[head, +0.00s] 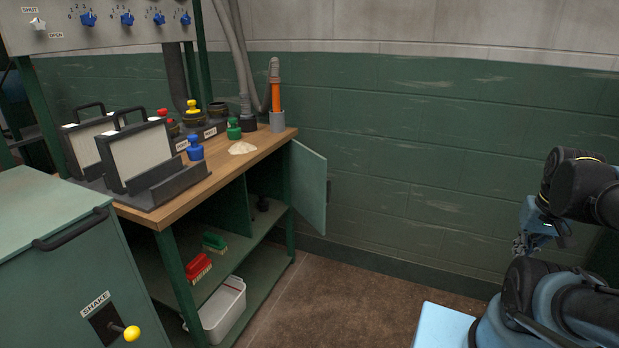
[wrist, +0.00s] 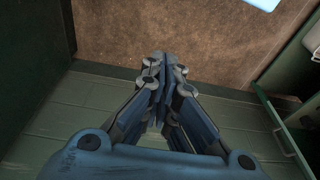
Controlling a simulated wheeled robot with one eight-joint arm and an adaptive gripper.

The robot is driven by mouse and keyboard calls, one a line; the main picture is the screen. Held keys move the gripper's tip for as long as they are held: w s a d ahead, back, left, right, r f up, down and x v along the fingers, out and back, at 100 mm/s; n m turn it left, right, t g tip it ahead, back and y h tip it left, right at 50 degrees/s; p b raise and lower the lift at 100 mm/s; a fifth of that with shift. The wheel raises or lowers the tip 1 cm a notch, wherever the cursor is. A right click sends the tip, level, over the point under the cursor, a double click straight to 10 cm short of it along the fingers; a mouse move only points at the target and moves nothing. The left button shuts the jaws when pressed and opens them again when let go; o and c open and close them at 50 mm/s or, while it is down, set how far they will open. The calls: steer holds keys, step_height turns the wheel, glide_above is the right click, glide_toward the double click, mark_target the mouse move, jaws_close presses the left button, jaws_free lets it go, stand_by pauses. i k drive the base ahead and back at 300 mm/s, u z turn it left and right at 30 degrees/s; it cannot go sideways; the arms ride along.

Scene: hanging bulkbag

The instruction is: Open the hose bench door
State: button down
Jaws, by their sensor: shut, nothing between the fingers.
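The bench door (head: 309,187) is a pale green panel at the right end of the wooden-topped bench (head: 225,157). It stands swung outward from the bench, toward the green wall, and the compartment (head: 268,180) beside it is open to view. A dark object (head: 262,204) sits inside on the shelf. My gripper (head: 521,246) is at the far right in the head view, well apart from the door. In the wrist view my gripper (wrist: 163,62) has its fingers together and empty, above the brown floor.
A hose in a grey holder (head: 277,121) stands on the bench's right end. A white bin (head: 223,309) and red and green brushes (head: 198,267) are on the shelves. A cabinet (head: 60,275) fills the left foreground. The floor (head: 345,285) between bench and arm is clear.

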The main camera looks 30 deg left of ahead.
mark_target(308, 180)
steer(key=u, duration=0.1)
steer(key=k, duration=0.9)
steer(key=u, duration=0.75)
steer(key=i, duration=1)
steer(key=z, duration=0.05)
